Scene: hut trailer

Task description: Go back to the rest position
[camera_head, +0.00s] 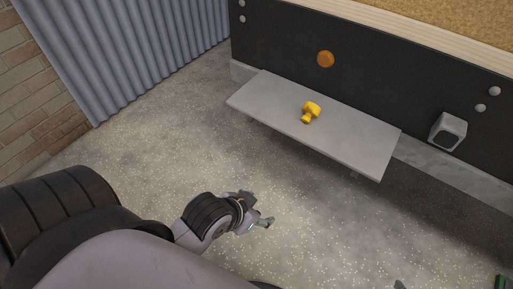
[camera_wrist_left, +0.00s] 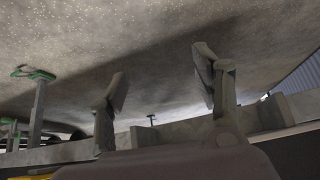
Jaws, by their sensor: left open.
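My left gripper (camera_head: 262,212) hangs over the speckled floor in the head view, in front of and apart from the grey shelf. In the left wrist view its two fingers (camera_wrist_left: 163,85) stand wide apart with nothing between them. My right gripper cannot be made out in either view. A yellow object (camera_head: 311,110) with a rounded head lies on the grey shelf (camera_head: 355,150), away from the gripper.
A dark panel (camera_head: 375,85) with an orange disc (camera_head: 325,59) and a grey box-shaped fitting (camera_head: 448,131) rises behind the shelf. A corrugated wall (camera_head: 140,45) and a brick wall (camera_head: 35,85) stand at left. The floor (camera_head: 150,150) between is clear.

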